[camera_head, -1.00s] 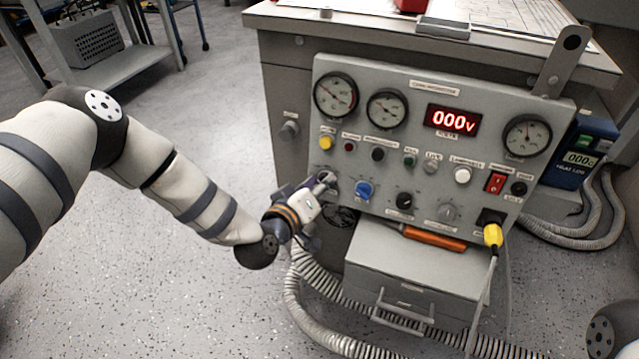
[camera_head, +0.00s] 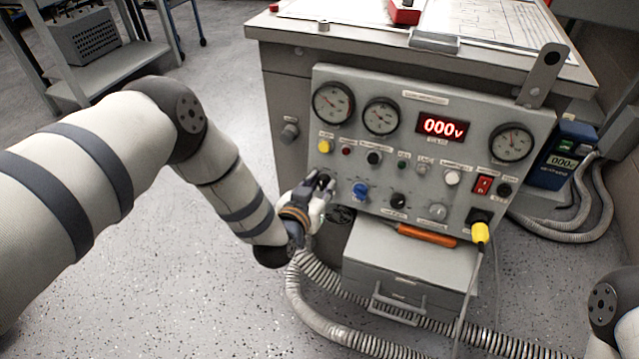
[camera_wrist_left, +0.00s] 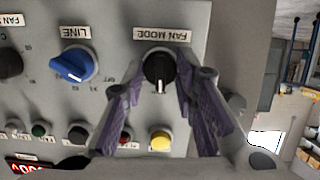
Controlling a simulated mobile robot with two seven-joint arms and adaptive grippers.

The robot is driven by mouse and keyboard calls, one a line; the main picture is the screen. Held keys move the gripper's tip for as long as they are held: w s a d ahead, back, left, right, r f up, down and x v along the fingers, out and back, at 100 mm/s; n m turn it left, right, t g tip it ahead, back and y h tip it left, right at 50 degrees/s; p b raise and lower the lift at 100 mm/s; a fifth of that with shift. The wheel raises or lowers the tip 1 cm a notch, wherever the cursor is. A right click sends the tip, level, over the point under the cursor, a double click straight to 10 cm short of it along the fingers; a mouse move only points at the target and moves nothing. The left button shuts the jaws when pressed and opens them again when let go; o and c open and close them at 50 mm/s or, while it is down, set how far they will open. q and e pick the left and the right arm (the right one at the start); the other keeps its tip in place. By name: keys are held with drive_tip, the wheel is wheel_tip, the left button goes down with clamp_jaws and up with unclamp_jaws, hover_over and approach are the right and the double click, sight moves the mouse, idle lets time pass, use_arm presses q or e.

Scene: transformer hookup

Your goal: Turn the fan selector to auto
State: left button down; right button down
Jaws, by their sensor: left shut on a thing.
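The fan selector is a black knob (camera_wrist_left: 159,68) with a white pointer line, next to the "FAN MODE" label (camera_wrist_left: 162,33) on the grey control panel (camera_head: 420,100). In the left wrist view, which shows the panel upside down, its pointer points down the picture. My left gripper (camera_head: 322,184) is at the panel's lower left corner, its purple-padded fingers (camera_wrist_left: 166,88) shut on the knob's two sides. In the head view the gripper mostly hides the knob. My right gripper is out of view; only part of my right arm shows at the lower right.
The blue LINE knob (camera_wrist_left: 72,66) is beside the fan selector; it also shows in the head view (camera_head: 360,191). A yellow button (camera_head: 325,146) sits above the gripper. An orange-handled tool (camera_head: 427,236) lies below the panel on a grey drawer box (camera_head: 400,262). Ribbed hoses (camera_head: 330,308) run along the floor.

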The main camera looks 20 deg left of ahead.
use_arm(q)
drive_tip(key=shift+f+m, duration=0.1)
drive_tip(key=shift+m, duration=0.2)
idle(0.4)
drive_tip(key=c, duration=1.3)
unclamp_jaws()
drive_tip(key=shift+s, duration=0.15)
drive_tip(key=v, duration=1.2)
drive_tip(key=shift+d, duration=0.1)
